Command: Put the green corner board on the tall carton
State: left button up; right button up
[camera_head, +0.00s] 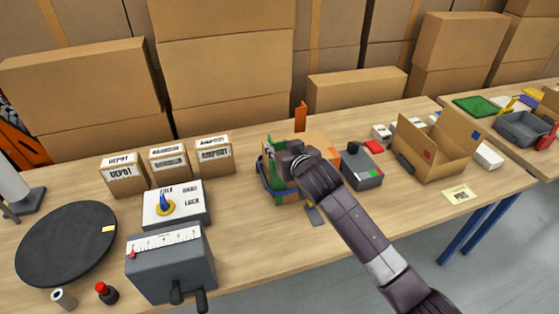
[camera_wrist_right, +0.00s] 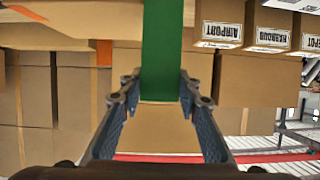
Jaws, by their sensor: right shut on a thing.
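The green corner board (camera_head: 272,166) is upright in my right gripper (camera_head: 277,155), at the left side of the tall carton (camera_head: 318,142). In the right wrist view the green corner board (camera_wrist_right: 162,50) is a vertical strip between the two fingers of my right gripper (camera_wrist_right: 158,88), which are shut on it. An orange corner board (camera_head: 301,116) stands up at the back of the tall carton. My right gripper and arm hide much of the carton's front, so I cannot tell whether the green board touches it. My left gripper is not in view.
Three small labelled cartons (camera_head: 169,163) stand to the left. A grey box with a scale (camera_head: 170,262) and a black turntable (camera_head: 66,244) are in front of them. A grey device (camera_head: 361,168) and an open carton (camera_head: 441,158) stand close on the right.

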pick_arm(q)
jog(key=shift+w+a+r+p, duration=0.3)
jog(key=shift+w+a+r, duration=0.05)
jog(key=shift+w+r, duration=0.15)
pick_arm(e)
notch_tip(320, 180, down, 6)
jog(key=shift+r, duration=0.15)
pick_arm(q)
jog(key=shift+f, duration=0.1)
pick_arm(e)
jog(key=o, duration=1)
jog(key=shift+o, duration=1.4)
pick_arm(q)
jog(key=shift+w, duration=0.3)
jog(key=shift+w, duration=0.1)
pick_arm(e)
jog(key=shift+s, duration=0.1)
pick_arm(q)
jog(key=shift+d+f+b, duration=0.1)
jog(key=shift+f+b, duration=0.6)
jog(key=shift+b, duration=0.05)
pick_arm(e)
jog(key=v, duration=1.2)
